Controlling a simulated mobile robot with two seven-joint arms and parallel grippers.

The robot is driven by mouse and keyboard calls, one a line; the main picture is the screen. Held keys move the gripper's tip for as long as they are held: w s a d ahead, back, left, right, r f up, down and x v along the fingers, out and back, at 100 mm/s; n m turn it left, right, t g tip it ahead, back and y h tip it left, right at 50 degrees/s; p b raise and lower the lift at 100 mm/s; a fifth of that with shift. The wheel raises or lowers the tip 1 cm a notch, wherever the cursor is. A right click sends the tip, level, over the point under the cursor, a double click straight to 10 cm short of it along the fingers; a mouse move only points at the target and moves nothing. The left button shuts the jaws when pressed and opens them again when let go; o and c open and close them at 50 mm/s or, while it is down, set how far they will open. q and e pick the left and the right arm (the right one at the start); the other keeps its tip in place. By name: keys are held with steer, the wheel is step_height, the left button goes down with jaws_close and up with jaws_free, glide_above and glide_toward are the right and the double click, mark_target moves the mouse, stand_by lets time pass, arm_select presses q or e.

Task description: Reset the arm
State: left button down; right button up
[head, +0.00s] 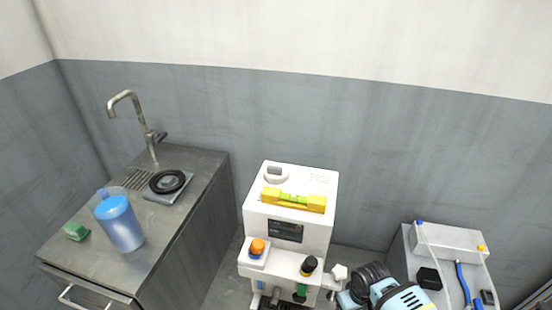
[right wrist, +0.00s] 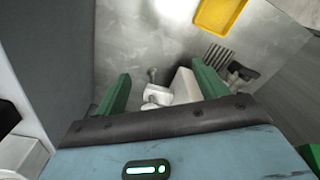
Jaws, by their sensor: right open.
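My right gripper (right wrist: 162,88) shows in the right wrist view with its two green fingers spread wide apart. No object is held between them; pale white parts and a small metal knob show beyond the gap. In the head view my right arm, light blue and black, comes in at the bottom edge right of the white machine (head: 290,215). I cannot clearly make out its fingertips there. My left arm and gripper are in neither view.
Left stands a metal counter (head: 90,245) with a tap (head: 122,98), a blue cup (head: 119,222), a green sponge (head: 76,231) and a black ring (head: 167,181). A yellow level (head: 293,200) lies on the machine. A grey unit (head: 450,243) stands right. A yellow tray (right wrist: 219,14) shows in the wrist view.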

steer(key=s+a+f+t+y, duration=0.1)
steer(key=s+a+f+t, duration=0.15)
steer(key=s, duration=0.35)
steer(key=s+a+f+t+y, duration=0.1)
steer(key=s+a+y, duration=0.15)
steer(key=s, duration=0.45)
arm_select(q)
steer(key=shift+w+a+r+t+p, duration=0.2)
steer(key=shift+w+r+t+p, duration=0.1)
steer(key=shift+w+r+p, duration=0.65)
arm_select(e)
steer(key=s+d+r+t+h, duration=0.1)
steer(key=s+r+t, duration=0.1)
steer(key=s+r, duration=0.3)
steer(key=s+d+r+m+t, duration=0.1)
steer(key=s+d+r+t, duration=0.1)
steer(key=s, duration=0.5)
step_height(320, 180, up, 3)
steer(key=shift+s+d+f+m+t+h, duration=0.1)
steer(key=shift+s+d+m+t+h, duration=0.2)
steer(key=shift+t, duration=0.25)
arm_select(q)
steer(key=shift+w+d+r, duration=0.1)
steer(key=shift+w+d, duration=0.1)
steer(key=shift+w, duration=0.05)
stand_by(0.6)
